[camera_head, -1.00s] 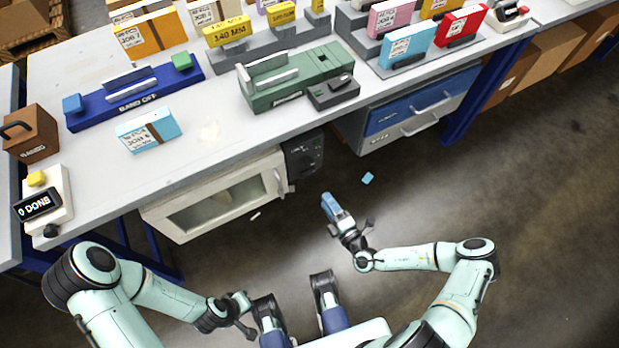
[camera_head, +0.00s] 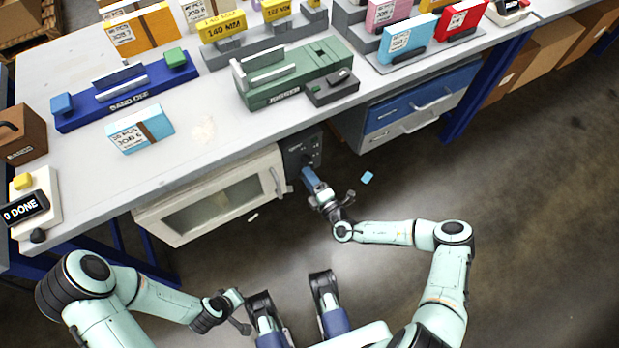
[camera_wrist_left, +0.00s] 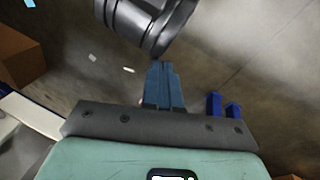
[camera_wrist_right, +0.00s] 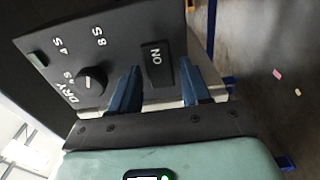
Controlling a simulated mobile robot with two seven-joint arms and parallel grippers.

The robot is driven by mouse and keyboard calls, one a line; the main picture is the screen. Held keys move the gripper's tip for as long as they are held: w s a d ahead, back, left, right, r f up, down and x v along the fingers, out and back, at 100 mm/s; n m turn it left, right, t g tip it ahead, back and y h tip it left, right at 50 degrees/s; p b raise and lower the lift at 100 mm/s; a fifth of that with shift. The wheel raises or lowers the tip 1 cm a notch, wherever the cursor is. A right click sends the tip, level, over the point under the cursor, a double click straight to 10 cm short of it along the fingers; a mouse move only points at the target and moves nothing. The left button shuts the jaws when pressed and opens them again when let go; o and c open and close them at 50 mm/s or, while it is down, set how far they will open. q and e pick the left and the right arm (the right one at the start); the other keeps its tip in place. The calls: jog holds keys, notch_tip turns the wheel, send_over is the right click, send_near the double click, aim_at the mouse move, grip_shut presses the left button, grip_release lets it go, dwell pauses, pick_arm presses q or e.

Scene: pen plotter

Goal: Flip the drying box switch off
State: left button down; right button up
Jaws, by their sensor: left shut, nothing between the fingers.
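The drying box (camera_head: 215,193) is a cream box with a window door, under the workbench. Its dark control panel (camera_head: 300,150) is at its right end. In the right wrist view the panel shows a round knob (camera_wrist_right: 91,82) beside "DRY" and hour marks, and a black rocker switch (camera_wrist_right: 157,62) labelled ON. My right gripper (camera_head: 309,176) is at the panel, its blue fingers open, with the switch between the fingertips in the right wrist view. Contact cannot be told. My left gripper (camera_wrist_left: 163,80) is shut and empty, low at the left, away from the box.
The workbench (camera_head: 215,130) above holds a blue sander (camera_head: 125,103), a green jointer (camera_head: 290,75) and several labelled boxes. A drawer unit (camera_head: 415,110) stands right of the panel. A small blue piece (camera_head: 367,178) lies on the floor. Open floor lies at the right.

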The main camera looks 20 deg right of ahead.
jog(key=c, duration=0.7)
pick_arm(q)
jog(key=shift+w+a+f+t+b, duration=0.15)
jog(key=shift+w+a+f+b, duration=0.1)
jog(key=shift+w+f+b, duration=0.15)
jog(key=shift+w+a+f+t+b, duration=0.15)
jog(key=shift+w+a+f+b, duration=0.1)
jog(key=shift+w, duration=0.25)
pick_arm(e)
jog(key=shift+d+n+g+y, duration=0.25)
jog(key=shift+n+y, duration=0.3)
jog(key=shift+y, duration=0.3)
jog(key=shift+d+n+g+y, duration=0.1)
jog(key=shift+n+g+y, duration=0.25)
jog(key=shift+n+y, duration=0.35)
jog(key=o, duration=1.1)
jog(key=shift+c, duration=0.2)
